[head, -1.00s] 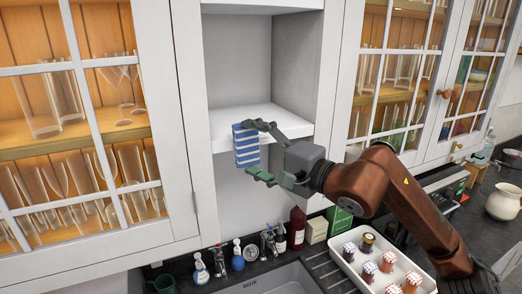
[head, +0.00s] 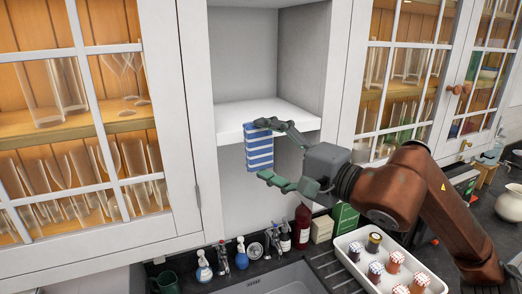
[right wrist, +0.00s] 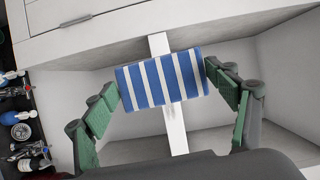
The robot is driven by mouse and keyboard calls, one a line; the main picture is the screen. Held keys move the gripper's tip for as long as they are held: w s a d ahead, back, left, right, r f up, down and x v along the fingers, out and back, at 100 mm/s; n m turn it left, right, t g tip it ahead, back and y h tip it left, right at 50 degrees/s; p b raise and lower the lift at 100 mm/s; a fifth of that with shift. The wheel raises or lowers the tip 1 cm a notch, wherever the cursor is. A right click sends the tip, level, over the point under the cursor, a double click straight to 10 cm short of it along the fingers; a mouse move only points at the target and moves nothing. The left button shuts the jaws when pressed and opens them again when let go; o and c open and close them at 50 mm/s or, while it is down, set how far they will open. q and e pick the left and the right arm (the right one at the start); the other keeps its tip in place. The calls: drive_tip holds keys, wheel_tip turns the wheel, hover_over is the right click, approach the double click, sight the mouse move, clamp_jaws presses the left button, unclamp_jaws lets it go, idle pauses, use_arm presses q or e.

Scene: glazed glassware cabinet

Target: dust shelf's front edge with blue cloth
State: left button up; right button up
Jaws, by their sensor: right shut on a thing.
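The blue and white striped cloth (head: 259,150) is a folded pad held upright across the front edge of the white shelf (head: 230,137), left of the edge's middle. My right gripper (head: 277,152) is shut on it, one finger at its top and one at its bottom. In the right wrist view the cloth (right wrist: 163,78) sits between the two green-padded fingers, and the shelf edge (right wrist: 176,128) runs behind it as a white strip. I cannot tell for sure whether the cloth presses on the edge. My left gripper is not in view.
Glazed cabinet doors with glassware stand at the left (head: 85,120) and right (head: 400,80) of the open niche. Below are a sink (head: 285,280), spray bottles (head: 241,255), a dark red bottle (head: 302,227) and a white tray (head: 350,240) of jars. The shelf top is bare.

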drive_tip(key=shift+s+d, duration=0.2)
drive_tip(key=shift+s, duration=0.25)
drive_tip(key=shift+s+d+b, duration=0.4)
drive_tip(key=shift+s+b, duration=0.1)
drive_tip(key=shift+s, duration=0.35)
drive_tip(key=shift+s+d, duration=0.2)
drive_tip(key=shift+s, duration=0.35)
drive_tip(key=shift+w+a, duration=0.1)
drive_tip(key=shift+w, duration=0.05)
drive_tip(key=shift+w+a+p, duration=0.25)
drive_tip(key=shift+w+a, duration=0.2)
drive_tip(key=shift+w, duration=0.55)
drive_tip(key=shift+w+a+p, duration=0.2)
drive_tip(key=shift+w+a, duration=0.3)
drive_tip(key=shift+w, duration=0.55)
drive_tip(key=shift+w+a+p, duration=0.25)
drive_tip(key=shift+w+a, duration=0.2)
drive_tip(key=shift+w, duration=0.55)
drive_tip(key=shift+w+a+p, duration=0.15)
drive_tip(key=shift+w+a, duration=0.05)
drive_tip(key=shift+w, duration=0.3)
drive_tip(key=shift+w+a+p, duration=0.15)
drive_tip(key=shift+w+a, duration=0.05)
drive_tip(key=shift+w, duration=0.25)
